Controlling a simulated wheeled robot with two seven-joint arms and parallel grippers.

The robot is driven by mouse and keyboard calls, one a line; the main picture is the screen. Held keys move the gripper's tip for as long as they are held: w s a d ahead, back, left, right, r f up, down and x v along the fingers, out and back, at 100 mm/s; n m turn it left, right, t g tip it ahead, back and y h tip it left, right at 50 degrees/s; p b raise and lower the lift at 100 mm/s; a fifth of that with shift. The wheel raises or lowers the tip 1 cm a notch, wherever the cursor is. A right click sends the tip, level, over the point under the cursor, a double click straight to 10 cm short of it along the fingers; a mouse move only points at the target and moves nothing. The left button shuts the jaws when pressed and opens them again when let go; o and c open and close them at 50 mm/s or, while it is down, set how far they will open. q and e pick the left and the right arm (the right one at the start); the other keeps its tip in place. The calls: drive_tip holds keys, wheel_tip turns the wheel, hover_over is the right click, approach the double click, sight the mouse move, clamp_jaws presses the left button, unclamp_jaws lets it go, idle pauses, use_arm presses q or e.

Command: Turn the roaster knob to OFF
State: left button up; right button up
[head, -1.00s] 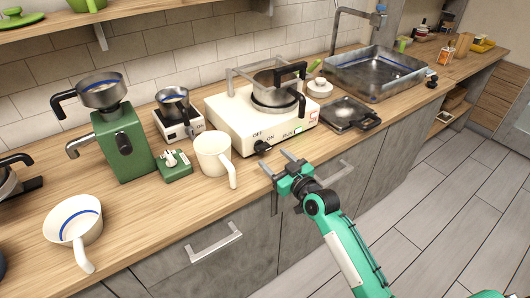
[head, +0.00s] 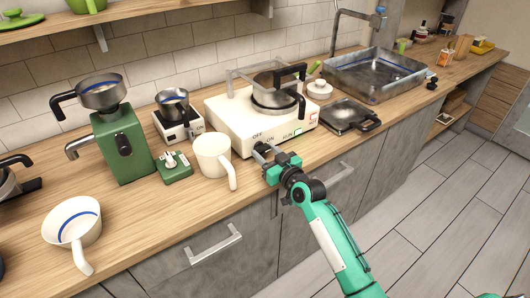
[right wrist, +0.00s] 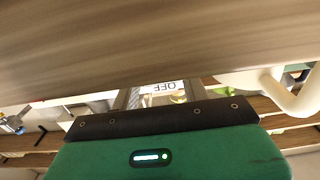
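The roaster (head: 226,116) is a white box on the counter with a metal pan on top and OFF, ON and RUN labels on its front. Its small dark knob (head: 262,148) is on the front near OFF and ON, partly hidden by my right gripper; its exact pointing cannot be told. My right gripper (head: 264,153) is at the knob with fingers apart, one on either side; contact cannot be told. In the right wrist view the upside-down OFF label (right wrist: 168,87) shows between the fingers. My left gripper is not in view.
A white jug (head: 212,155) stands close left of the roaster, beside a green switch box (head: 174,170). A green grinder (head: 125,152) is farther left. A flat dark pan (head: 348,115) lies to the right, before the sink (head: 372,78). The counter's front edge lies below my gripper.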

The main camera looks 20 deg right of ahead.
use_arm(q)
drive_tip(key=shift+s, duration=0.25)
